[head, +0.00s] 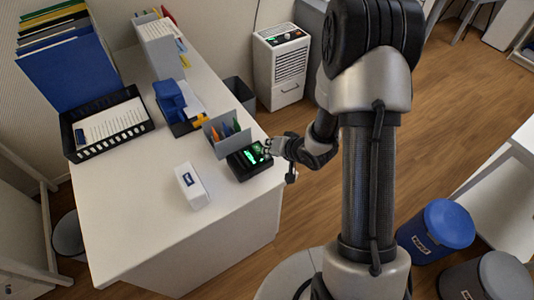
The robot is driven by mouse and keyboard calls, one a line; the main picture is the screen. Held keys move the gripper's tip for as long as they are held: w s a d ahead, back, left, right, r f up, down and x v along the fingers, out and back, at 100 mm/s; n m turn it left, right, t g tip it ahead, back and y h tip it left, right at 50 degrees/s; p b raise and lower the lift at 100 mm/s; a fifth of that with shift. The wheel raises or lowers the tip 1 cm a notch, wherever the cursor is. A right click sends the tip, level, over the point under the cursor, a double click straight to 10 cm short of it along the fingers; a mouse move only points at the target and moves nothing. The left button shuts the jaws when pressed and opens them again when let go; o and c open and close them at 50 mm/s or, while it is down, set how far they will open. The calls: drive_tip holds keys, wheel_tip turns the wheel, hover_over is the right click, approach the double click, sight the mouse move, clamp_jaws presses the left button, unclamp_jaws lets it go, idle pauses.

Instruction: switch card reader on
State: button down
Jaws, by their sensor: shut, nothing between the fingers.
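The card reader looks to be the small black device (240,167) with green glowing parts on its top, near the right edge of the white desk. Its green display is lit. My gripper (268,148) is shut and empty, at the right side of the device's top. I cannot tell whether the fingertips touch it. The gripper and wrist partly cover the device's right edge, and any switch there is too small to make out.
The white desk (150,235) is clear at its front. A white box (191,188) stands left of the device, and a grey pen holder (232,143) with coloured pens stands right behind it. A black tray (107,124), a blue hole-punch-like item (170,97) and folders fill the back.

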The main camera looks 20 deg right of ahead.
drive_tip(key=shift+r, duration=0.1)
wheel_tip(320, 180, up, 6)
drive_tip(key=p, duration=0.5)
drive_tip(key=shift+p, duration=0.35)
drive_tip(key=s+d+r+n+g+h, duration=0.1)
drive_tip(key=s+d+r+h, duration=0.25)
drive_tip(key=r, duration=0.65)
drive_tip(key=s+d+r+n+h, duration=0.15)
drive_tip(key=s+r, duration=0.25)
drive_tip(key=r, duration=0.6)
drive_tip(key=s+a+r+n+g, duration=0.1)
drive_tip(key=s+a+r, duration=0.2)
drive_tip(key=s, duration=0.7)
drive_tip(key=s+a+r+g+y, duration=0.1)
drive_tip(key=s+a+r, duration=0.2)
drive_tip(key=s, duration=0.7)
drive_tip(key=shift+s+r+n+g, duration=0.25)
drive_tip(key=shift+r+n+g, duration=0.15)
drive_tip(key=shift+r, duration=0.3)
